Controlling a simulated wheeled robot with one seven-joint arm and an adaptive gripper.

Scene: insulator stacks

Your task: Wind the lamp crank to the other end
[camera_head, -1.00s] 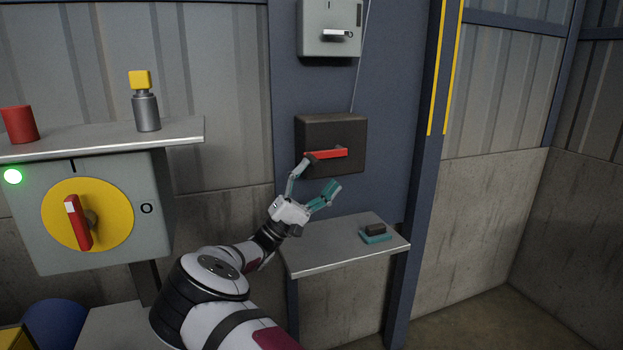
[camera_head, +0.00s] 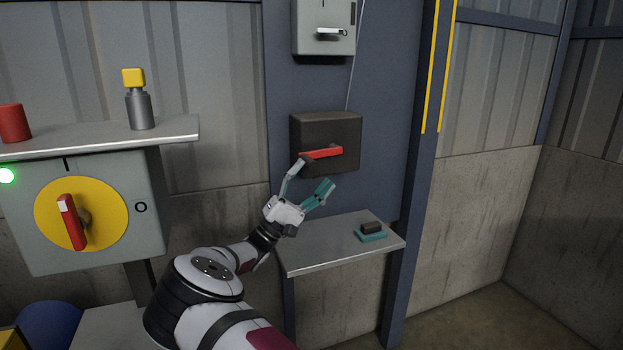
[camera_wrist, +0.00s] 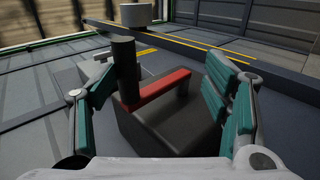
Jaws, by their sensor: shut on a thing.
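The lamp crank (camera_head: 322,153) is a red arm on the front of a dark box (camera_head: 348,128) on the blue panel. Its arm points left from the pivot, with the free end slightly lower. In the wrist view the red arm (camera_wrist: 160,88) ends in an upright dark handle (camera_wrist: 126,72). The contact itself is partly hidden.
A small shelf (camera_head: 312,252) below bears a dark block on a teal base (camera_head: 371,231). A grey switch box (camera_head: 325,28) hangs above. At left, a red-handled yellow dial (camera_head: 105,205) sits under a shelf with a yellow-topped cylinder (camera_head: 139,108) and red cup (camera_head: 14,123).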

